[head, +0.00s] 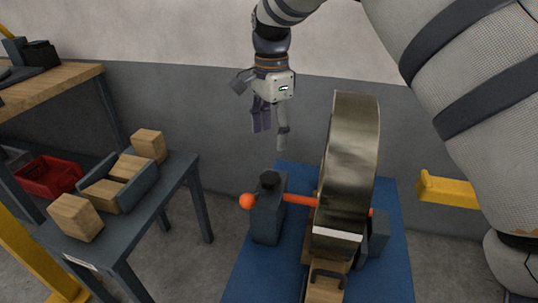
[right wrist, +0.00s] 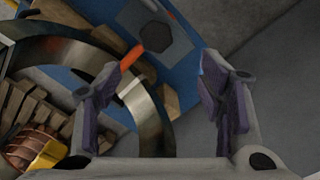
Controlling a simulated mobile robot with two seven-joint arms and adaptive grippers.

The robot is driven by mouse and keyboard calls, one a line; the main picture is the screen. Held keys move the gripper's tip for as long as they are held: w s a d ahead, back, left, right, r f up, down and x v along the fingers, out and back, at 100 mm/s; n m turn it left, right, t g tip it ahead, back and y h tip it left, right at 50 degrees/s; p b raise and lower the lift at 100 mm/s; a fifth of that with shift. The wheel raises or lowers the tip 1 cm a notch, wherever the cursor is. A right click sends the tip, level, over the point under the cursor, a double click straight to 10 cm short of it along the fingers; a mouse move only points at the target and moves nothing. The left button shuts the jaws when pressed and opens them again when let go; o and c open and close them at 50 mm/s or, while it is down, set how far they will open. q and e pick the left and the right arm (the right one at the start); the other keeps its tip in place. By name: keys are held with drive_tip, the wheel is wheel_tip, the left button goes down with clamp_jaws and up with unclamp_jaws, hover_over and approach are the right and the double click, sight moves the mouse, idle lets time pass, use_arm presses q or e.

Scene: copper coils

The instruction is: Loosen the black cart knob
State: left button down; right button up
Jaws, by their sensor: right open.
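The black knob (head: 269,179) sits on top of a dark grey post (head: 267,217) on the blue cart (head: 248,282). An orange rod (head: 300,199) with a ball end (head: 247,201) runs through the post and the large metal coil (head: 349,160). My right gripper (head: 270,126) hangs above the post, fingers down, open and empty, clear of the knob. In the right wrist view its spread fingers (right wrist: 163,80) show nothing between them being held. The coil (right wrist: 152,120) and rod (right wrist: 130,58) lie below there. My left gripper is out of view.
The coil stands tall just right of the post. At left a dark table (head: 150,214) holds wooden blocks (head: 76,217) and a grey tray (head: 140,190). A red bin (head: 50,177) is farther left. A yellow bar (head: 446,190) juts in at right, near my arm.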

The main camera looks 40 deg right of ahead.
sight(271, 176)
drive_tip(key=f, duration=1.1)
drive_tip(key=shift+s+a+f+b, duration=0.2)
drive_tip(key=shift+s+f+b, duration=0.1)
drive_tip(key=shift+s+f, duration=0.1)
drive_tip(key=shift+w, duration=0.1)
drive_tip(key=c, duration=1.2)
